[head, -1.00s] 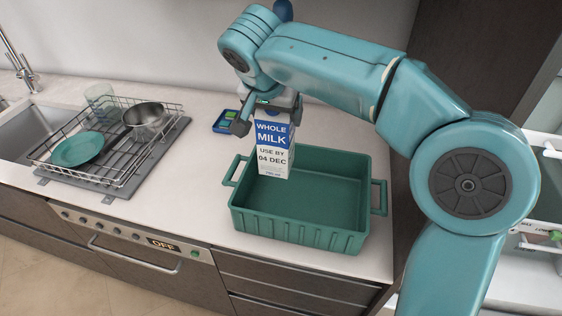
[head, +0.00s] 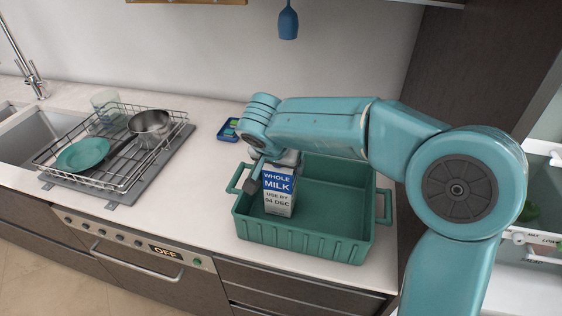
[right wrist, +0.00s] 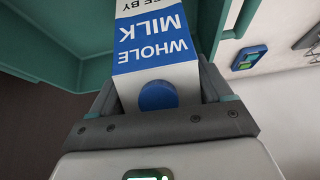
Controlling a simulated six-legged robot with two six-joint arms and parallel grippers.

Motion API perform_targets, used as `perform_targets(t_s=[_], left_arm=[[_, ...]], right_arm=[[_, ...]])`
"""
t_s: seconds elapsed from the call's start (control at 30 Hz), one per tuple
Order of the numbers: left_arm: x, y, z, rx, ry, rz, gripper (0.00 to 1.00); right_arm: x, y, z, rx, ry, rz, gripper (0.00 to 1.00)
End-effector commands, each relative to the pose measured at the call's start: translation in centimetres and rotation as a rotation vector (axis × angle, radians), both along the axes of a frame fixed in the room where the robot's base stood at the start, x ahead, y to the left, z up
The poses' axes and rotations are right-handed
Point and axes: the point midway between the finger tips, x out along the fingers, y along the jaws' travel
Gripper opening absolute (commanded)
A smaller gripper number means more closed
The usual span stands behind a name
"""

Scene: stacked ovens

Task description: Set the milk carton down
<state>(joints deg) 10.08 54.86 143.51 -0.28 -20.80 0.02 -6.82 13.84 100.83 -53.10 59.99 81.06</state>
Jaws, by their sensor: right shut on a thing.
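The milk carton (head: 278,192) is white and blue, marked WHOLE MILK, USE BY 04 DEC. It stands upright inside the left part of the green crate (head: 300,242). My right gripper (head: 270,168) is shut on the carton near its top, from above. In the right wrist view the carton (right wrist: 155,45) sits between the fingers of the right gripper (right wrist: 160,100), its blue cap towards the camera. The carton's base looks at or near the crate floor; I cannot tell whether it touches. My left gripper is not in view.
The crate's right part is empty. A dish rack (head: 115,150) with a teal plate (head: 82,154) and a metal pan (head: 149,122) stands to the left. Bare counter (head: 190,190) lies between rack and crate.

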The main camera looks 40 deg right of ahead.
Motion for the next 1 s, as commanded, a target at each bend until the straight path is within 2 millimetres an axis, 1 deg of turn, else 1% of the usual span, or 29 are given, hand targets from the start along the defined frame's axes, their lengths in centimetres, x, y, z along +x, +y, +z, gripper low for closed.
perform_targets(t_s=[0.17,0.2,0.23,0.27,0.47,0.57,0.6,0.67,0.9,1.0], left_arm=[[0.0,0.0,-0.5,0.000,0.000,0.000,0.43],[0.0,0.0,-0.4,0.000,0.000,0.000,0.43],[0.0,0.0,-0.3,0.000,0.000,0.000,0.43],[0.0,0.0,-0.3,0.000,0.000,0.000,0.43],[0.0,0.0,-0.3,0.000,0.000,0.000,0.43],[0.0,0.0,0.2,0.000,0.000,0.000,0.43],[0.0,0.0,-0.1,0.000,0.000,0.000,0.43],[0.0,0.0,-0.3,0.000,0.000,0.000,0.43],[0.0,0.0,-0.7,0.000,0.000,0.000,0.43],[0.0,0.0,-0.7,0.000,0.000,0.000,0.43]], right_arm=[[0.1,0.0,-0.2,0.000,-0.004,0.001,0.00],[0.0,0.0,-0.2,0.000,0.000,0.001,0.88],[0.0,0.0,-0.2,0.000,0.000,0.001,0.98],[0.0,0.0,-0.2,0.000,0.000,0.001,1.00],[0.0,0.0,-0.1,0.000,0.000,0.001,1.00],[0.0,0.1,0.4,0.000,-0.001,0.000,1.00],[-0.2,0.3,0.7,0.000,-0.005,0.002,1.00],[-0.5,0.8,1.6,-0.001,-0.006,0.003,1.00],[-2.3,3.0,6.6,0.001,-0.007,0.003,1.00],[-2.9,3.8,8.3,0.001,-0.006,0.004,1.00]])
